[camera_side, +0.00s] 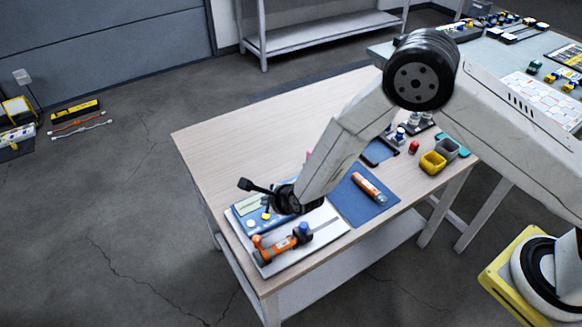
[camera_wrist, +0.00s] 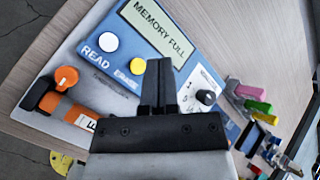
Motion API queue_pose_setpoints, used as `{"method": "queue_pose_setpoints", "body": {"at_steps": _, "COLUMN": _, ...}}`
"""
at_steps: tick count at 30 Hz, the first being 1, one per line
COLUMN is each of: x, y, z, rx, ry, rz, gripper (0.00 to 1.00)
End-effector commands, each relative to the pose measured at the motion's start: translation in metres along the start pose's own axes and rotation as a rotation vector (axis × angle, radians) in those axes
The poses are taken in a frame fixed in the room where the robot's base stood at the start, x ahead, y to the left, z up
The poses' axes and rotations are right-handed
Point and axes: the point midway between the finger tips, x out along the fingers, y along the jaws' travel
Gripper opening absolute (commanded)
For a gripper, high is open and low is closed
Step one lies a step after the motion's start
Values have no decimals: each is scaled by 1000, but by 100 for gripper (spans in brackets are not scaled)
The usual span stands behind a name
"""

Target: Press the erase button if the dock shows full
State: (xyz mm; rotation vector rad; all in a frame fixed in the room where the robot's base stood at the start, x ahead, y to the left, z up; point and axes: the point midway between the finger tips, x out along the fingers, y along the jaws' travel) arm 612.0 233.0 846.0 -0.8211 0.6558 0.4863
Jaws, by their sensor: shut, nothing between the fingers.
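The blue dock (camera_wrist: 165,18) fills the upper middle of the wrist view, and it also shows in the side view (camera_side: 248,222). Its screen (camera_wrist: 157,28) reads "MEMORY FULL". A white button (camera_wrist: 108,41) sits by the label READ. The yellow erase button (camera_wrist: 137,66) sits by a label that reads ERASE. My gripper (camera_wrist: 156,64) is shut and empty, its fingertips just right of the yellow button in the picture. I cannot tell whether they touch the dock. In the side view my gripper (camera_side: 288,198) is over the dock, its fingertips hidden.
An orange device (camera_side: 282,246) lies on the pale board in front of the dock. A black knob (camera_wrist: 206,97) stands to the right of my fingers. A blue mat (camera_side: 352,203) holds an orange tube (camera_side: 368,186).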

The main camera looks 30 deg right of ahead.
Motion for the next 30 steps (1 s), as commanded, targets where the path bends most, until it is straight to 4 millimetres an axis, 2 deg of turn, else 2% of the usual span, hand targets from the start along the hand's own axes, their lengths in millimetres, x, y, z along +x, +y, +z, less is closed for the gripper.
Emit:
{"method": "queue_pose_setpoints", "body": {"at_steps": 12, "x": 20, "y": 15, "z": -15, "rx": 0, "ry": 0, "rz": 0, "gripper": 0}}
{"method": "queue_pose_setpoints", "body": {"at_steps": 30, "x": 22, "y": 16, "z": -16, "rx": 0, "ry": -1, "rz": 0, "gripper": 0}}
